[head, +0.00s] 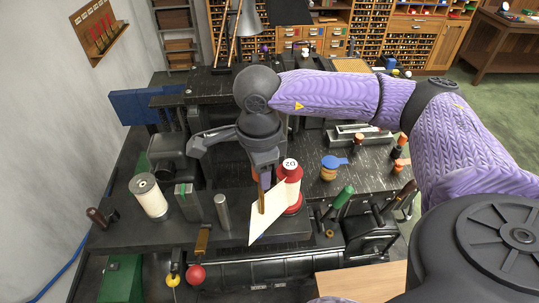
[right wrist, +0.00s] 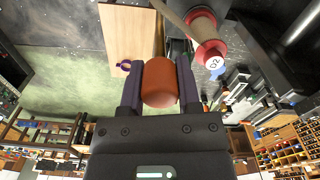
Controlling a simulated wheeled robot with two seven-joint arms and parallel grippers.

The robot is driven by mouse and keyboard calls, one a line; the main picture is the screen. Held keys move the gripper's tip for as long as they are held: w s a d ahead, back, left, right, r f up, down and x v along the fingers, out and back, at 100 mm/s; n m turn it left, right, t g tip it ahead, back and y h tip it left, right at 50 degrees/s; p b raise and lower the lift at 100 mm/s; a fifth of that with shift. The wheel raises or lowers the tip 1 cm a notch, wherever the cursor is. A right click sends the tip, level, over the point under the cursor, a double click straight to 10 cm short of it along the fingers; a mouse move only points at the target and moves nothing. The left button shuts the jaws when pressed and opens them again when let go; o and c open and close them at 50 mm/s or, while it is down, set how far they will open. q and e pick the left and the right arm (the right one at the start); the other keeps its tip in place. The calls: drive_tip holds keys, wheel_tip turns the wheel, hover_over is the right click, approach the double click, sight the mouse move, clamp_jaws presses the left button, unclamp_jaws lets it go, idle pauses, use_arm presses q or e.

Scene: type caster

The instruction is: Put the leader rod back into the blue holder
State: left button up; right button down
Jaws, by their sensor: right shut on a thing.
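My right gripper (head: 262,184) points down over the front of the dark machine, its purple fingers shut on an orange-brown cylindrical thing. Its rounded end (right wrist: 160,82) shows between the fingers in the right wrist view. In the head view a thin brown rod (head: 262,199) runs down below the fingertips, in front of a tilted cream sheet-like piece (head: 268,218). I take it for the leader rod, but its lower end is unclear. Blue box-like forms (head: 130,107) stand at the left; I cannot tell whether they are the blue holder. My left gripper is out of view.
A red spool-like container (head: 290,184) with a white top stands close right of the gripper; it also shows in the right wrist view (right wrist: 205,40). A white cylinder (head: 149,196) and grey metal pieces stand left. A green-handled tool (head: 343,197) lies right. A wooden board (head: 362,283) is in front.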

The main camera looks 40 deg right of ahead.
drive_tip(key=w+f+b, duration=0.4)
drive_tip(key=f+b, duration=0.5)
drive_tip(key=f, duration=0.1)
drive_tip(key=shift+d+f, duration=0.2)
drive_tip(key=shift+d, duration=0.05)
drive_tip(key=shift+f+b, duration=0.1)
drive_tip(key=shift+b, duration=0.25)
drive_tip(key=shift+f, duration=0.15)
idle(0.4)
wheel_tip(320, 180, down, 5)
drive_tip(key=b, duration=0.5)
drive_tip(key=shift+f, duration=0.1)
idle(0.8)
